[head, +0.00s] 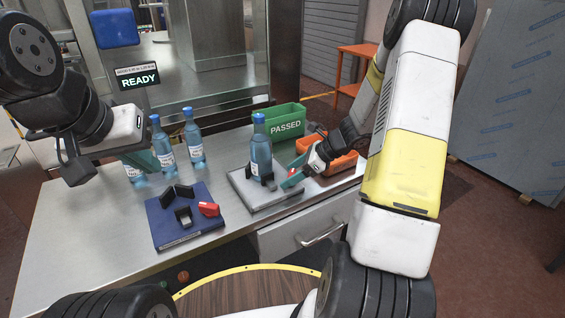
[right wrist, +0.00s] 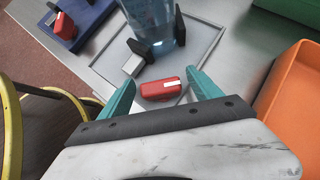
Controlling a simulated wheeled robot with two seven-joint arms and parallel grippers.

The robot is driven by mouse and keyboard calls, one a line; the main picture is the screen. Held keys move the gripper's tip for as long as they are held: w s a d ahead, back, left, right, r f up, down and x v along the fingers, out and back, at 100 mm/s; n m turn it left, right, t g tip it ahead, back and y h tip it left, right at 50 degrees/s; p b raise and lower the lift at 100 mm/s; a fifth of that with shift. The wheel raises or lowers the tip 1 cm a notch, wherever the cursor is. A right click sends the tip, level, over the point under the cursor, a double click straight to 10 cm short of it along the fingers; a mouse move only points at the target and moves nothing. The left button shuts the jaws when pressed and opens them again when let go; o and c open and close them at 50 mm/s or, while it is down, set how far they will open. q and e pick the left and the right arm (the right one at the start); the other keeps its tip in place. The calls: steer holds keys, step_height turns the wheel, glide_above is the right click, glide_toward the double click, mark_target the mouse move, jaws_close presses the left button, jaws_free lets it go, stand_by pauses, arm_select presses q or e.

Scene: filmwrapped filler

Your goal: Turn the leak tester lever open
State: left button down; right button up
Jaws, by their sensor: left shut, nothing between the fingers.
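A grey station (head: 268,206) on the bench holds a blue bottle (head: 261,152) upright between dark jaws. Its red lever (right wrist: 160,89) lies between the teal fingertips of my right gripper (right wrist: 160,80), with small gaps on both sides, so this gripper is open. In the head view my right gripper (head: 292,178) is at the station's right side and partly hides the lever. A blue station (head: 157,222) to the left stands empty, with its own red lever (head: 209,209). No label shows which station is the leak tester. My left gripper (head: 147,160) is shut and empty near several bottles.
Several blue bottles (head: 194,138) stand at the back left. A green PASSED bin (head: 285,121) and an orange bin (head: 334,162) stand right of the grey station. A READY sign (head: 139,77) hangs behind. The bench's front left is clear.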

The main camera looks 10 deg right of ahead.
steer(key=c, duration=1.3)
steer(key=shift+n+g, duration=0.3)
steer(key=shift+n, duration=0.1)
steer(key=n+g, duration=0.2)
steer(key=n, duration=0.1)
steer(key=shift+n+g+y, duration=0.4)
steer(key=n+g, duration=0.3)
steer(key=n, duration=0.1)
steer(key=shift+n+g+h, duration=0.3)
steer(key=n+g+h, duration=0.1)
steer(key=n+g, duration=0.2)
steer(key=n, duration=0.1)
steer(key=shift+h, duration=0.4)
steer(key=n+g+h, duration=0.1)
steer(key=n, duration=0.1)
steer(key=n+h, duration=0.1)
steer(key=n, duration=0.1)
steer(key=shift+g+h, duration=0.3)
steer(key=shift+g, duration=0.1)
steer(key=shift+n, duration=0.5)
